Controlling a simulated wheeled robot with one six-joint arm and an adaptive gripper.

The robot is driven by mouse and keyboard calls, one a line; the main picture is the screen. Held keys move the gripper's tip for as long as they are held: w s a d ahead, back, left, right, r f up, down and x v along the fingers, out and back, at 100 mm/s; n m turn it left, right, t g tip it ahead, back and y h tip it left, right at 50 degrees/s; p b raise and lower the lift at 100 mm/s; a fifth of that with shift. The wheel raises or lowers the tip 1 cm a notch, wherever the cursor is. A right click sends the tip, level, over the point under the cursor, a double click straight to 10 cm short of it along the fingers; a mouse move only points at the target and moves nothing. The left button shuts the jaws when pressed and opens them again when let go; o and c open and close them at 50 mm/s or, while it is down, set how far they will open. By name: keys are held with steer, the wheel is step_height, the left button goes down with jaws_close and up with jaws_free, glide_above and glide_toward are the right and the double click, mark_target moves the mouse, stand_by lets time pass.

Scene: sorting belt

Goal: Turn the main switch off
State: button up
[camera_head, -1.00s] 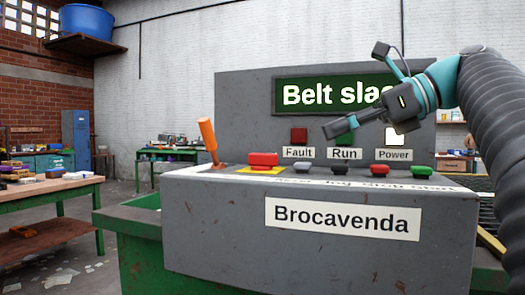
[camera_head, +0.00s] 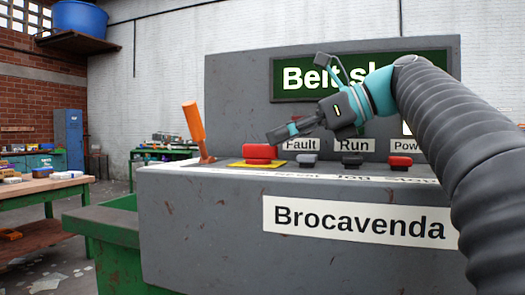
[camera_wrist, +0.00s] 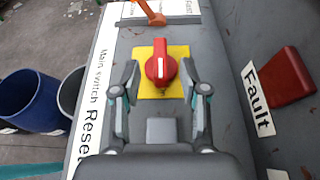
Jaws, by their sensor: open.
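The main switch is a red rotary knob (camera_wrist: 161,68) with a white mark, on a yellow plate (camera_wrist: 149,92). In the wrist view the white mark points up the picture, toward the orange lever. A label reading "Main switch" (camera_wrist: 103,72) runs beside it. In the head view the red switch (camera_head: 260,153) sits on the grey console top, right of the orange lever. My gripper (camera_head: 272,136) is just above it, apart from it as far as I can tell. In the wrist view my open gripper (camera_wrist: 160,72) has a finger on either side of the knob.
The orange lever (camera_head: 195,128) stands tilted left of the switch. Grey (camera_head: 307,159), black (camera_head: 351,159) and red (camera_head: 400,162) buttons lie to its right. The upright back panel (camera_head: 235,90) rises close behind, with the red Fault lamp (camera_wrist: 285,88).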

mark_target(260, 154)
steer(key=shift+b+x, duration=0.4)
steer(key=shift+x, duration=1.85)
steer(key=shift+r, duration=0.1)
jaws_close()
